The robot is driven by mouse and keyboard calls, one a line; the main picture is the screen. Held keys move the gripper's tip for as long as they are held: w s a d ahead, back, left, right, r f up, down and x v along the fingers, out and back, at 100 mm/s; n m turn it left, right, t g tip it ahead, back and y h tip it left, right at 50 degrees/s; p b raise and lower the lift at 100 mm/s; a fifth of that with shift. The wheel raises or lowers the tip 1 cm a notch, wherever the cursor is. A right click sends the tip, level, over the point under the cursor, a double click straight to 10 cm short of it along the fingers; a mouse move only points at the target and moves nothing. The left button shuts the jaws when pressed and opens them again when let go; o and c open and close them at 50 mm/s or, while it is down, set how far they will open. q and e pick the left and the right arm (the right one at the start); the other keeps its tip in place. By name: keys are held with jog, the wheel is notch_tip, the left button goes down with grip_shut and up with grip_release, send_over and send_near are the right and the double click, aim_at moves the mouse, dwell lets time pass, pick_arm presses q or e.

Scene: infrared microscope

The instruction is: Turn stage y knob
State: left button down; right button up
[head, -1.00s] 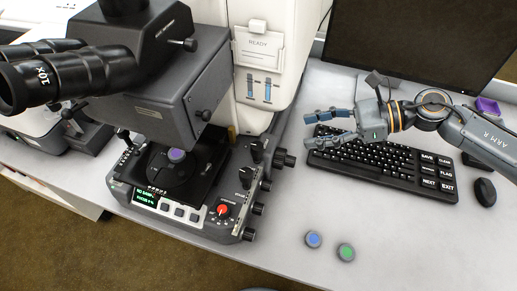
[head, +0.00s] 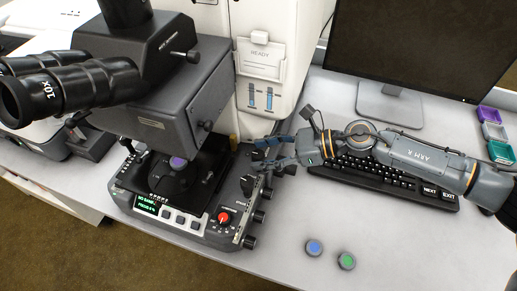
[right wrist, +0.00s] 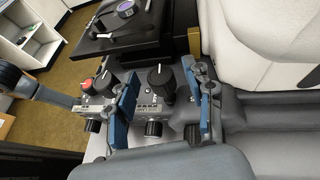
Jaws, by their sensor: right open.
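The microscope (head: 190,85) has a control base with several black knobs on its right side. An upright black knob with a white mark (right wrist: 160,78) shows between my right gripper's blue fingers in the right wrist view. My right gripper (head: 258,153) is open at the base's right rear, its fingers on either side of that knob with gaps. The labels are too small to tell which is stage y. My left gripper is out of view.
A red knob (head: 224,217) and small display (head: 147,203) are on the base's front. Side knobs (head: 249,241) stick out to the right. A keyboard (head: 375,175) lies under my right arm. Blue (head: 314,248) and green (head: 346,260) buttons sit on open table.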

jog(key=shift+x, duration=0.85)
jog(key=shift+d, duration=0.1)
grip_shut()
jog(key=m+t+p, duration=0.1)
jog(key=p, duration=0.4)
jog(key=r+m+t+h+p, duration=0.1)
jog(key=m+t+p, duration=0.1)
jog(key=p, duration=0.4)
jog(key=shift+s+r+t, duration=0.15)
jog(key=shift+r+t, duration=0.05)
jog(key=shift+t, duration=0.1)
jog(key=m+t+h+p, duration=0.1)
jog(key=p, duration=0.2)
jog(key=m+t+h+p, duration=0.1)
jog(key=m+t+p, duration=0.1)
jog(key=p, duration=0.2)
jog(key=m+t+h+p, duration=0.1)
jog(key=m+p, duration=0.1)
jog(key=p, duration=0.2)
jog(key=shift+f+t, duration=0.4)
jog(key=shift+f+m+t+h+p, duration=0.2)
jog(key=shift+m+t+h+p, duration=0.4)
jog(key=shift+m+h, duration=0.5)
jog(key=m+t+h, duration=0.1)
jog(key=m+h, duration=0.2)
jog(key=shift+f+t+h, duration=0.15)
jog(key=shift+t+h, duration=0.25)
jog(key=shift+m+t+h+b, duration=0.4)
jog(key=shift+m+h, duration=1.7)
jog(key=shift+h, duration=0.1)
